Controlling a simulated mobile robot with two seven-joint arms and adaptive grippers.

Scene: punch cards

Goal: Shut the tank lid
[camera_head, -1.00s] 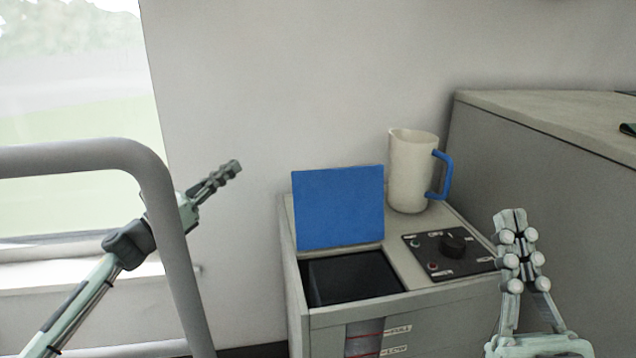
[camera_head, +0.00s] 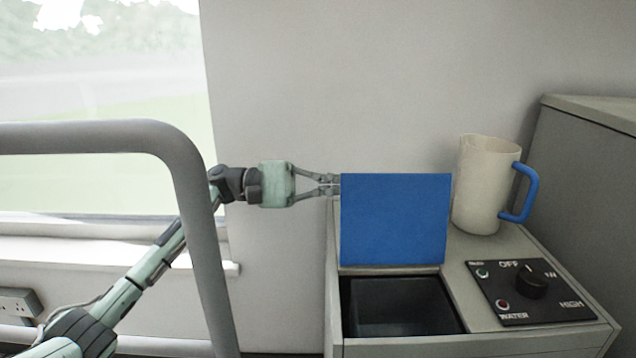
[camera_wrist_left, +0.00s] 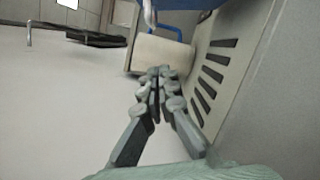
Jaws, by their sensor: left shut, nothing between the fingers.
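The tank lid (camera_head: 395,220) is a flat blue panel. It stands upright, open, at the back edge of the dark tank opening (camera_head: 400,308) in a grey cabinet. My left gripper (camera_head: 334,185) is shut and empty. Its fingertips are at the lid's upper left edge, and I cannot tell whether they touch it or are slightly behind it. In the left wrist view the closed fingers (camera_wrist_left: 160,76) point past a slotted grey panel. A blue strip at the top edge there may be the lid. My right gripper is out of view.
A cream mug (camera_head: 482,185) with a blue handle stands on the cabinet behind a black control panel (camera_head: 530,291) with a knob. A grey rail (camera_head: 185,190) crosses in front of my left arm. A grey unit (camera_head: 590,170) stands at the right.

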